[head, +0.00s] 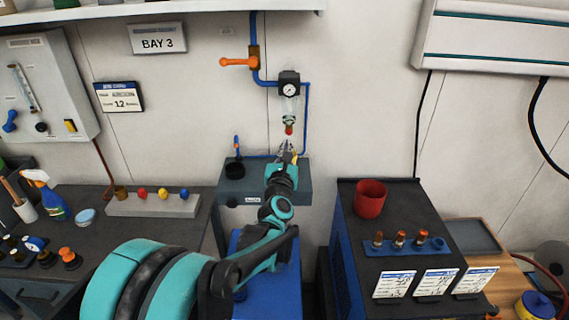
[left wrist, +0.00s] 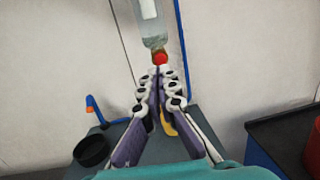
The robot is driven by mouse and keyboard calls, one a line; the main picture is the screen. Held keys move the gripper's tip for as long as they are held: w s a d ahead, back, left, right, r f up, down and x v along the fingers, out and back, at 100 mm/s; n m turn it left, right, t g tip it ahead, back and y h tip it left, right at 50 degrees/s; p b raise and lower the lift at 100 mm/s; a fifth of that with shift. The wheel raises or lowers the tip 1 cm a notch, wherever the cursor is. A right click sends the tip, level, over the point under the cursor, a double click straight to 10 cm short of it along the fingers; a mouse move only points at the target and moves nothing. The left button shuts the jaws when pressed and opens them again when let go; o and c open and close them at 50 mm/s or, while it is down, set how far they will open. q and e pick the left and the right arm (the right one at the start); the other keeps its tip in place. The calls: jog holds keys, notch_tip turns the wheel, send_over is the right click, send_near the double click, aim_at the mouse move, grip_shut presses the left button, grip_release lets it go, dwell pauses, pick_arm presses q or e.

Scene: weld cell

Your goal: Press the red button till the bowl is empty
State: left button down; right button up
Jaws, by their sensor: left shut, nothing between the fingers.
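The clear bowl (head: 289,107) hangs under a black unit with a round gauge on the wall. It also shows in the left wrist view (left wrist: 152,30), with a pale label or reflection; I cannot tell the liquid level. The red button (head: 289,130) is at the bowl's bottom end and shows in the left wrist view (left wrist: 159,58). My left gripper (head: 287,147) is shut and empty, pointing up at the button from just below. In the left wrist view its fingertips (left wrist: 158,72) are close under the button; I cannot tell if they touch.
A grey shelf (head: 233,190) is below the bowl, with a black cup (head: 235,168) on its left. Blue pipe and an orange-handled valve (head: 240,62) are on the wall above. A red cup (head: 370,198) stands on the cabinet at right.

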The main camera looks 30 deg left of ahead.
aim_at(289, 134)
pick_arm(q)
jog(key=b+x, duration=0.1)
jog(key=x, duration=0.2)
jog(key=shift+w+a, duration=0.1)
jog(key=shift+w, duration=0.3)
